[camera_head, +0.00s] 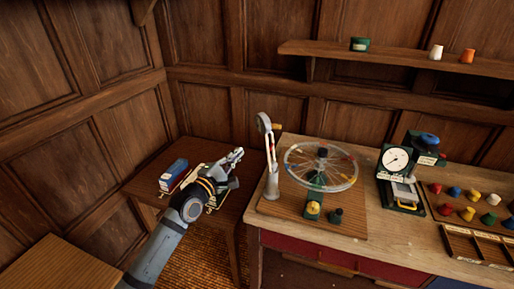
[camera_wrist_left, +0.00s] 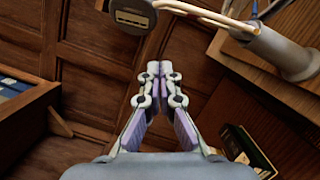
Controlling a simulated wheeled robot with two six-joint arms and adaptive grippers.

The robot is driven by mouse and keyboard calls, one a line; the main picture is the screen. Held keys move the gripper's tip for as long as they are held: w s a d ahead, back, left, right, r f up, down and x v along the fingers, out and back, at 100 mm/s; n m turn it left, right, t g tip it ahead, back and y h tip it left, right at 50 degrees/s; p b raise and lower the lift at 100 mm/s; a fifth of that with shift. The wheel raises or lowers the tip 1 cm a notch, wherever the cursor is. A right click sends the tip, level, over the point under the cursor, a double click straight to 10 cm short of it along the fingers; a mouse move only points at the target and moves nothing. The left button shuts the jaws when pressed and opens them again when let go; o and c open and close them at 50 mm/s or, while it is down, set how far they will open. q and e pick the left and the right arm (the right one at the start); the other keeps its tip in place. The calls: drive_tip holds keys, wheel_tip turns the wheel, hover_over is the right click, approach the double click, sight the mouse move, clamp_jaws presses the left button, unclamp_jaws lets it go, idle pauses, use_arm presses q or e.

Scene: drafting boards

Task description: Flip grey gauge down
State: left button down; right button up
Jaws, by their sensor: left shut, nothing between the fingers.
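The grey gauge (camera_head: 263,123) has a round grey head on a pale forked arm. The arm stands up from a grey post (camera_head: 271,186) at the left end of the workbench, beside a spoked wheel (camera_head: 321,166). In the left wrist view the gauge head (camera_wrist_left: 132,14) is at the top, and the post (camera_wrist_left: 285,52) is at upper right. My left gripper (camera_head: 238,154) is shut and empty, left of the gauge and apart from it. Its closed fingertips (camera_wrist_left: 160,70) point below the gauge head in the wrist view. My right gripper is not in view.
A low side table (camera_head: 150,186) with a blue box (camera_head: 173,174) lies under my left arm. A dial instrument (camera_head: 396,160) and several coloured knobs stand right on the workbench (camera_head: 300,228). A wall shelf (camera_head: 400,55) runs above. The space between side table and workbench is open.

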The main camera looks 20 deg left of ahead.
use_arm(q)
drive_tip(key=w+d+r+p, duration=0.1)
drive_tip(key=w+d+r, duration=0.1)
drive_tip(key=w+d, duration=0.3)
drive_tip(key=shift+w+d+r+p, duration=0.15)
drive_tip(key=shift+w+r+p, duration=0.1)
drive_tip(key=shift+p, duration=0.15)
drive_tip(key=shift+w+f, duration=0.1)
drive_tip(key=shift+f, duration=0.05)
